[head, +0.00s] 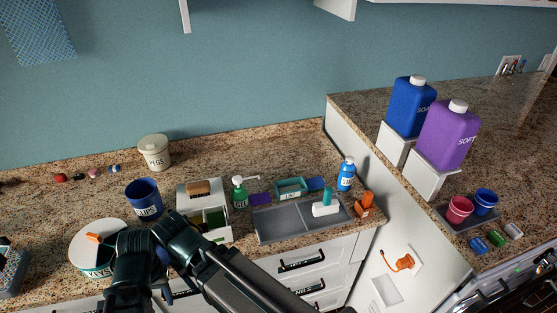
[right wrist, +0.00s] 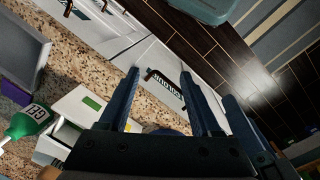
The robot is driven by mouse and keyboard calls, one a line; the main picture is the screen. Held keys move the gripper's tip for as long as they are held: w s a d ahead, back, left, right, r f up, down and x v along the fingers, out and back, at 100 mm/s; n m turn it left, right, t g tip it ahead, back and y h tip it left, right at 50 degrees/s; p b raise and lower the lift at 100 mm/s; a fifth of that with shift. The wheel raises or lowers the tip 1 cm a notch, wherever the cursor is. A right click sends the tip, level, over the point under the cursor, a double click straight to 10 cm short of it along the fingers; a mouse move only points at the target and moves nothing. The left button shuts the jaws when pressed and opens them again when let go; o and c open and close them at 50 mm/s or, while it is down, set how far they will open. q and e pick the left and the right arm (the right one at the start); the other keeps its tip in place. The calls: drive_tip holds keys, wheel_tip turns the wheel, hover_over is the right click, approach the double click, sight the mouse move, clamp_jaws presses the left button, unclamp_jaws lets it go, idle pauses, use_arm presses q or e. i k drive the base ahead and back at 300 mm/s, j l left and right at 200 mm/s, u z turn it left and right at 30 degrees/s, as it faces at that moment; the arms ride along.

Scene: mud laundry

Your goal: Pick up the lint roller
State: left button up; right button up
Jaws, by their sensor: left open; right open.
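A white roller with an upright teal handle (head: 326,204), which looks like the lint roller, lies on the grey divided tray (head: 285,223) on the counter. My right gripper (right wrist: 160,105) is open and empty in the right wrist view, above the drawer fronts. The roller is not seen in that view.
Around the tray stand a green pump bottle (head: 239,192), a teal bin (head: 290,187), a blue bottle (head: 346,174) and an orange item (head: 364,204). A white box (head: 202,192) with a brush and a white tub (head: 92,257) stand farther left. A raised counter borders the right.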

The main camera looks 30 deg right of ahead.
sight(328, 207)
drive_tip(key=z, duration=1.6)
